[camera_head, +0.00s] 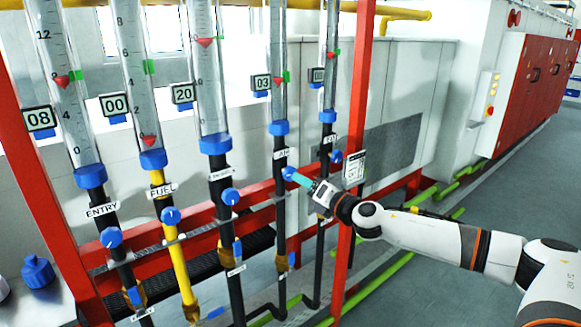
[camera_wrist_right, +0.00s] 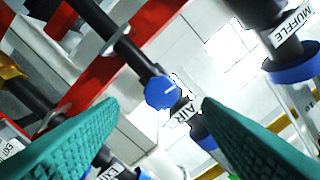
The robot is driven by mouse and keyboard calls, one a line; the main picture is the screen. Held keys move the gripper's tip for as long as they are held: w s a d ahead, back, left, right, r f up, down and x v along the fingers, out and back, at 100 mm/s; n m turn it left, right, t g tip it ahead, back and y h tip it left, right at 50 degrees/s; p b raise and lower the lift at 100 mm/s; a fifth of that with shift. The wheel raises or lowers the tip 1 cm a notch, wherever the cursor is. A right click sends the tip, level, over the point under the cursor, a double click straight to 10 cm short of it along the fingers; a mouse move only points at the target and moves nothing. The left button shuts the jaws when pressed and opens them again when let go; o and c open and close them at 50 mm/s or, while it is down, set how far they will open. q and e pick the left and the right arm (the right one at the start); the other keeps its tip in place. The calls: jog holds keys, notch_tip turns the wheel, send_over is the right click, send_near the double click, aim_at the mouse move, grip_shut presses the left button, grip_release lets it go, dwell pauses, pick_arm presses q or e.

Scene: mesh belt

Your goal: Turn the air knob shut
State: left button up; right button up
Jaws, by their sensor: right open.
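The air knob (camera_wrist_right: 160,92) is a round blue knob with a white mark, on a dark pipe beside the AIR label (camera_wrist_right: 181,113). Its mark lies at a slant across the pipe. In the head view the blue knob (camera_head: 288,173) sits on the fourth pipe from the left. My right gripper (camera_head: 299,179) is at its right side, with teal fingertips close to it. In the wrist view my right gripper's fingers (camera_wrist_right: 160,112) are spread, with the knob showing in the gap. I cannot tell whether they touch it. My left gripper is out of view.
Other blue knobs stand on neighbouring pipes: ENTRY (camera_head: 111,237), FUEL (camera_head: 170,215), MUFFLE (camera_head: 230,196) and one at the right (camera_head: 336,157). A red rail crosses behind the pipes. The floor at right is clear.

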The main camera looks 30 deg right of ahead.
aim_at(290, 175)
jog(key=w, duration=0.2)
jog(key=w+p, duration=0.1)
jog(key=w, duration=0.4)
jog(key=shift+w+a+p, duration=0.2)
jog(key=shift+a+p, duration=0.15)
jog(key=shift+a, duration=0.05)
jog(key=c, duration=1)
